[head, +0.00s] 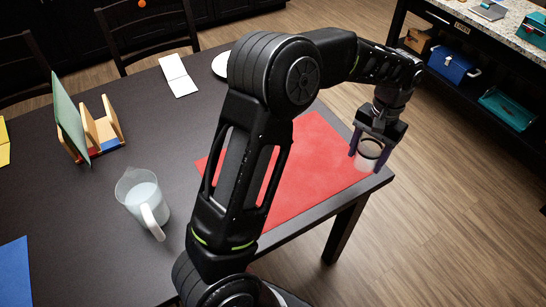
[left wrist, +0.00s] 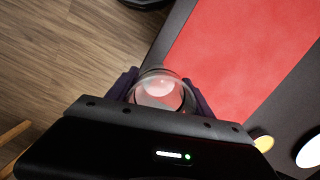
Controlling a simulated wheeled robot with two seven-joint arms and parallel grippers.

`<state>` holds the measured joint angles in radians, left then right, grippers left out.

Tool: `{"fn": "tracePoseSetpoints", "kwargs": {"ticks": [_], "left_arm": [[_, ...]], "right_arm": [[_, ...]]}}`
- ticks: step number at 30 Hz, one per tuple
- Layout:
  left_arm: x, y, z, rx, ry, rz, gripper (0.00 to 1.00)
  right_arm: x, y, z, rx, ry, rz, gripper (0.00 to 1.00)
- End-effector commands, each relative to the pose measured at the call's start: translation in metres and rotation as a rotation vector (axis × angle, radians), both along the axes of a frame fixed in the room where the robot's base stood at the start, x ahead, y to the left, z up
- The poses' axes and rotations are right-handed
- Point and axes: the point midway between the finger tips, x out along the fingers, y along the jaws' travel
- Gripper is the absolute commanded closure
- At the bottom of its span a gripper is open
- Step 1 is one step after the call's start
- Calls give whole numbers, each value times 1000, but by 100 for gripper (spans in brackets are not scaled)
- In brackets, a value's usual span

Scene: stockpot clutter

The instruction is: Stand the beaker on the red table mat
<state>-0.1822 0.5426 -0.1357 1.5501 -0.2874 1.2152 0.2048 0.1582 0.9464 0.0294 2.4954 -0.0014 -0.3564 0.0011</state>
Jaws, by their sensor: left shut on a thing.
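My left gripper (head: 367,150) is shut on a clear glass beaker (head: 369,154), with one finger on each side of it. The beaker is near the right end of the red table mat (head: 315,150), by the table corner. The beaker also shows between the fingers in the left wrist view (left wrist: 160,88), where the red mat (left wrist: 245,50) lies to its upper right. I cannot tell whether the beaker's base touches the mat. My left arm hides the left part of the mat in the head view. My right gripper is not in view.
A measuring jug (head: 143,198) stands on the dark table (head: 90,250) left of my arm. A wooden rack (head: 98,128) with a green board, a white open booklet (head: 177,75) and a white plate (head: 222,64) are farther back. Wooden floor lies beyond the table's right edge.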

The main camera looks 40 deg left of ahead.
Motion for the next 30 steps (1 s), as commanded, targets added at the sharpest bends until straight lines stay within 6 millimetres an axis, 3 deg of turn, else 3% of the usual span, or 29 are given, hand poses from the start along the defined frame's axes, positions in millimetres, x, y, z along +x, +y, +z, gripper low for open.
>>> {"fn": "tracePoseSetpoints", "kwargs": {"ticks": [8, 13, 17, 24, 30], "left_arm": [[0, 1, 0, -1, -1, -6, 81], [-1, 17, 1, -7, -10, -108, 81], [-4, 47, 3, -15, -25, -298, 81], [-19, 121, 11, -12, -35, -805, 81], [-35, 164, 18, -2, -14, -1137, 81]], "right_arm": [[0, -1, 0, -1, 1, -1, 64], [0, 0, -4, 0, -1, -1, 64], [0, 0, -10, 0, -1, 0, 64], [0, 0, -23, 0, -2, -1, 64], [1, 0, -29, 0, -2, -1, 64]]}}
